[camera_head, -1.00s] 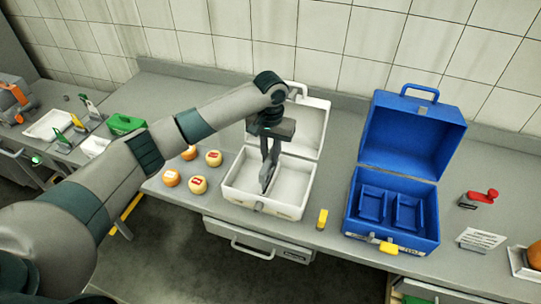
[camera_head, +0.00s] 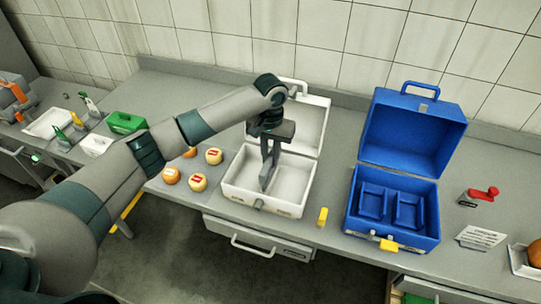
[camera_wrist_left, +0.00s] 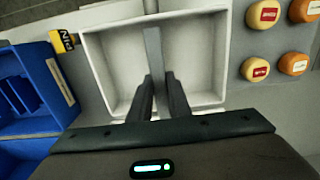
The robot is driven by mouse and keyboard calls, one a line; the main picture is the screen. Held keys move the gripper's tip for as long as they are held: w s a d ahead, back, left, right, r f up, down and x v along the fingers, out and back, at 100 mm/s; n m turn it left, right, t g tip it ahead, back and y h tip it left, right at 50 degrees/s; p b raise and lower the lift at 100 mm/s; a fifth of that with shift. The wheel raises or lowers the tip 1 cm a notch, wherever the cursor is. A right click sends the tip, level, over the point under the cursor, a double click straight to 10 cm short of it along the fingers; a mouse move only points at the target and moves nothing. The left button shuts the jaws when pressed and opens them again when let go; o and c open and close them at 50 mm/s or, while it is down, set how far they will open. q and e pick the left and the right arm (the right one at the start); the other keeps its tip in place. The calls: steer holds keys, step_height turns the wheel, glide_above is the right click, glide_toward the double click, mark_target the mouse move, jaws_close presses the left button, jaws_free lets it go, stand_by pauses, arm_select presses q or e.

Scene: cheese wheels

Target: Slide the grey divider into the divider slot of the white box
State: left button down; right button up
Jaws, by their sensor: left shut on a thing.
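The white box (camera_head: 262,204) stands on the counter with its lid (camera_head: 309,128) open at the back. My left gripper (camera_head: 269,160) points down over the middle of the box, shut on the grey divider (camera_head: 266,179). In the left wrist view the fingers (camera_wrist_left: 160,92) hold the divider (camera_wrist_left: 153,52), a thin upright strip reaching toward the box's front wall (camera_wrist_left: 130,20). The divider's lower edge is partly hidden, and I cannot tell whether it sits in the slot. My right gripper is not in view.
Several cheese wheels (camera_head: 198,183) lie left of the white box. A yellow block (camera_head: 322,217) stands between it and the open blue box (camera_head: 393,228). A red-handled thing (camera_head: 483,194) and a printed card (camera_head: 481,238) are at the right. A tiled wall closes the back.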

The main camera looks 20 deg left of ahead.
arm_select(q)
steer(key=shift+f, duration=0.7)
steer(key=shift+f+b, duration=0.5)
steer(key=shift+f, duration=0.75)
steer(key=c, duration=1.6)
jaws_free()
steer(key=shift+o, duration=0.2)
steer(key=shift+r+b, duration=0.35)
steer(key=shift+r, duration=0.25)
step_height(320, 180, up, 16)
steer(key=b, duration=0.4)
